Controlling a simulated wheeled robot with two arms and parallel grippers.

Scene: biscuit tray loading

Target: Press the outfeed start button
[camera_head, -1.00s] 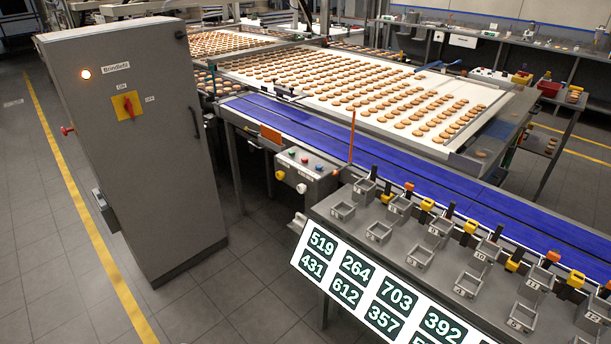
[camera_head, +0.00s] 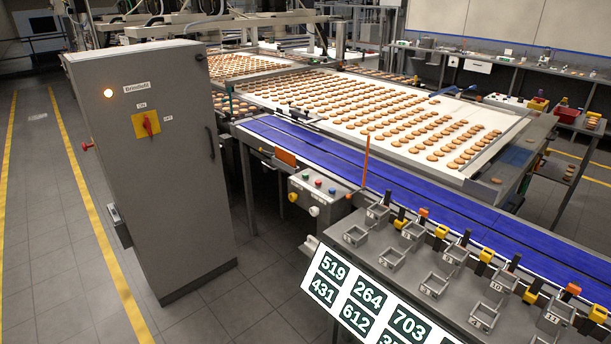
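A grey control box (camera_head: 313,196) sits beside the blue conveyor, right of the tall cabinet. Its top panel carries small buttons: a green button (camera_head: 306,177), a red button (camera_head: 318,183) and a blue button (camera_head: 332,190). Its front has a yellow knob (camera_head: 293,197) and a white knob (camera_head: 314,211). Labels on the box are too small to read, so I cannot tell which button is the outfeed start. Neither of my grippers is in view.
A tall grey cabinet (camera_head: 165,200) with a lit lamp and red rotary switch (camera_head: 147,124) stands left. Blue conveyor (camera_head: 440,205) runs past the biscuit table. A rack of numbered metal holders (camera_head: 400,275) and a number board (camera_head: 345,296) stand front right. Floor (camera_head: 235,310) before the box is clear.

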